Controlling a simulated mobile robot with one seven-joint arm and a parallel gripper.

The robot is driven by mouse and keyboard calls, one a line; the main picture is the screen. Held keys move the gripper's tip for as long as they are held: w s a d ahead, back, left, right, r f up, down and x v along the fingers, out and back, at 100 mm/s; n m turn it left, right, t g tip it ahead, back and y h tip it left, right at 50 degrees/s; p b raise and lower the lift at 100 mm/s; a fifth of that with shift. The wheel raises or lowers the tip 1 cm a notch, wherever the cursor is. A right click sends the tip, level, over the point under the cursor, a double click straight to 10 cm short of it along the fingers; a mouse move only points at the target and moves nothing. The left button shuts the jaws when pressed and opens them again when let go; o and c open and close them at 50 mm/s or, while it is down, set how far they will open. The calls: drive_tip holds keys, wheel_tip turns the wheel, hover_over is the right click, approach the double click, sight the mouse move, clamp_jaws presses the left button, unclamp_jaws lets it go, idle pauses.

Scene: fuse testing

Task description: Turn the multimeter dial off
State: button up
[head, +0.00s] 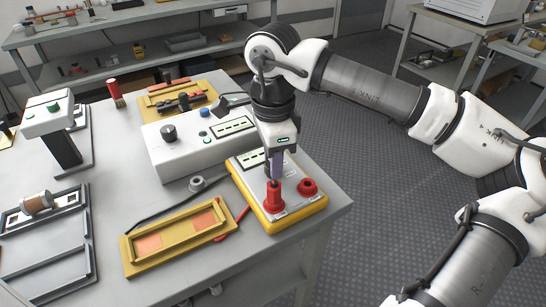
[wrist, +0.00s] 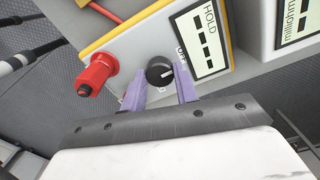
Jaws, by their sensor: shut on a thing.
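The multimeter (head: 291,211) is a white box with a yellow rim at the table's front right corner; its white face (wrist: 135,45) also shows in the wrist view. Its small black dial (wrist: 159,71) with a light pointer line sits between the two purple fingers of my gripper (wrist: 160,90). My gripper is shut on the dial. The pointer lies roughly toward the right in the wrist view, and an "OFF" label is up and right of the dial. The display (wrist: 206,38) reads HOLD with dashes. In the head view my gripper (head: 277,165) points down over the multimeter and hides the dial.
Red plugs (head: 274,197) (head: 307,188) stand on the multimeter close to my gripper. A white instrument box (head: 180,150) with a black knob is behind it. A yellow tray (head: 130,260) lies to the left.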

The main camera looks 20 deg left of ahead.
drive_tip(key=o, duration=1)
wheel_tip(320, 180, up, 14)
drive_tip(key=shift+f, duration=0.1)
idle(0.4)
